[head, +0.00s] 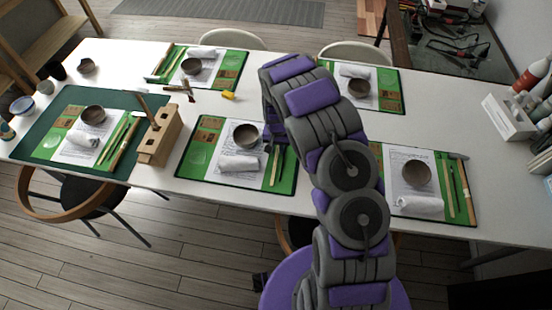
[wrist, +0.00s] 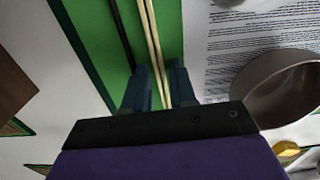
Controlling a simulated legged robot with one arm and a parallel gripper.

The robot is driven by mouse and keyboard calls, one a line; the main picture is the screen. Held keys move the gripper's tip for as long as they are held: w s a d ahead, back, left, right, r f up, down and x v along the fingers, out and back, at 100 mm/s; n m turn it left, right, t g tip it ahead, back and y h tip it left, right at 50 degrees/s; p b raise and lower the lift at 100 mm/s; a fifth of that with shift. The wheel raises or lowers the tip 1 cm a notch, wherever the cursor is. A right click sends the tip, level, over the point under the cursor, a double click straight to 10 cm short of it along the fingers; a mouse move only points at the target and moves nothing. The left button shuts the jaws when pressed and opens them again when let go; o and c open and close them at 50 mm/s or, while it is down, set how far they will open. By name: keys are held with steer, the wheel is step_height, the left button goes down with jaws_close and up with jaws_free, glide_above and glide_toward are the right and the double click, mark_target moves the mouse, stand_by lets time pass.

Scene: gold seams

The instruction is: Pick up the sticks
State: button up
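Pale thin sticks (wrist: 153,35) lie side by side on a green mat (wrist: 178,25) in the wrist view, with a dark stick (wrist: 122,35) to their left. My gripper (wrist: 160,68) is over the mat, its two dark fingers apart on either side of the pale sticks. The fingers look open; contact with the sticks cannot be made out. In the head view, the sticks (head: 280,165) lie at the right edge of the front middle mat (head: 268,183), and my arm partly hides the gripper there.
A bowl (head: 246,135), a rolled white cloth (head: 238,164) and a printed sheet share this mat. Similar settings with sticks lie around the white table (head: 160,178). A wooden block stand (head: 158,140) is to the left. A yellow object (head: 229,95) lies behind.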

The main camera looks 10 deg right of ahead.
steer(key=shift+c, duration=0.2)
jaws_close()
